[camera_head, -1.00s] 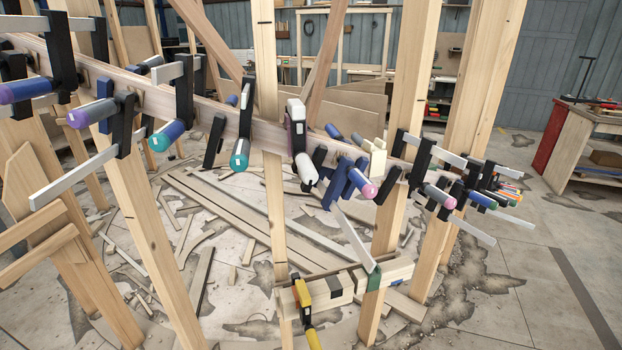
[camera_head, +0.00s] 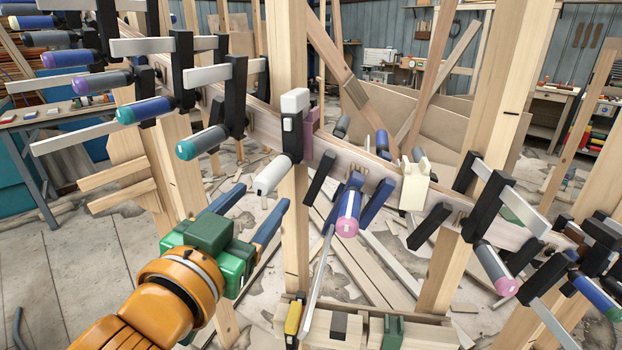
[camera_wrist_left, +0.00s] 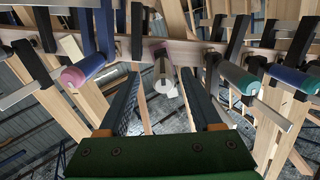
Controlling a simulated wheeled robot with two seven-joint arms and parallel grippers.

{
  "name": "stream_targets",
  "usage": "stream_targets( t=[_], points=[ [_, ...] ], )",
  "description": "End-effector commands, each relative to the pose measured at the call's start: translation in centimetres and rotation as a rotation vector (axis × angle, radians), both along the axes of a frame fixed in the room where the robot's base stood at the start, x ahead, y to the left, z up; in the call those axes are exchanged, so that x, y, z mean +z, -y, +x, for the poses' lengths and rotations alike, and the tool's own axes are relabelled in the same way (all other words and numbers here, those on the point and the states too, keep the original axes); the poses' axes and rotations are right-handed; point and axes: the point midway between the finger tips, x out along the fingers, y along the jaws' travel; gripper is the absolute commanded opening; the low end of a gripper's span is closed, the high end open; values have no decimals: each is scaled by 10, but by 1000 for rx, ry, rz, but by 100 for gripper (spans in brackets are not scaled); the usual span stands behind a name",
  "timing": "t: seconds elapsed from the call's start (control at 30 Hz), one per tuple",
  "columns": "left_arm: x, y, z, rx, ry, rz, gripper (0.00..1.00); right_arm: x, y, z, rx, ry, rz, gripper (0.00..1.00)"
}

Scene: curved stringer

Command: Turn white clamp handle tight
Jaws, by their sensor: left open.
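The white clamp handle (camera_head: 272,176) sticks out from a black clamp (camera_head: 293,140) with a white top block, fixed on the curved wooden stringer. My green left gripper (camera_head: 262,196) is open just below and in front of the handle's free end, its two blue fingers pointing toward the stringer. In the left wrist view the white handle (camera_wrist_left: 166,86) shows end-on between the two open fingers (camera_wrist_left: 160,82). No contact with a finger is visible. My right gripper is in neither view.
Neighbouring clamps crowd the stringer: a grey-teal handle (camera_head: 203,142) on the left and a blue-pink handle (camera_head: 348,211) on the right. A wooden post (camera_head: 290,225) stands behind the white handle. A bench (camera_head: 60,115) is at far left.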

Motion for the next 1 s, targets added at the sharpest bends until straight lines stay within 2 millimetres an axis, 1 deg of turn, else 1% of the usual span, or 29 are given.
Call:
stream_targets(
  t=[0.1, 0.17, 0.27, 0.4, 0.5, 0.6, 0.8, 0.87, 0.9, 0.97, 1.0],
  points=[
    [9, 1, -11, -12, 34, 7, 66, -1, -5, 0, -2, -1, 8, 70],
    [11, 3, -9, -12, 37, 8, 66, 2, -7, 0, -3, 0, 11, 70],
    [13, 9, 7, -12, 34, 9, 66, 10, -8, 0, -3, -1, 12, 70],
    [11, 20, 34, -11, 35, 8, 66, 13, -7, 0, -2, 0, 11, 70],
    [11, 25, 47, -11, 37, 7, 66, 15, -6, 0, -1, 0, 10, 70],
    [10, 28, 52, -13, 38, 6, 66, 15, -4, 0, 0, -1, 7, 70],
    [10, 28, 53, -13, 39, 7, 66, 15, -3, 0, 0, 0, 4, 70],
    [10, 28, 52, -13, 39, 7, 50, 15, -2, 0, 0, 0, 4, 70],
    [10, 28, 52, -13, 39, 6, 39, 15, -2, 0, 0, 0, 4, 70],
    [10, 28, 52, -13, 39, 6, 23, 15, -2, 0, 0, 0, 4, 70],
    [10, 28, 52, -13, 39, 7, 12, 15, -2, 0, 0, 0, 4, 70]
  ],
)
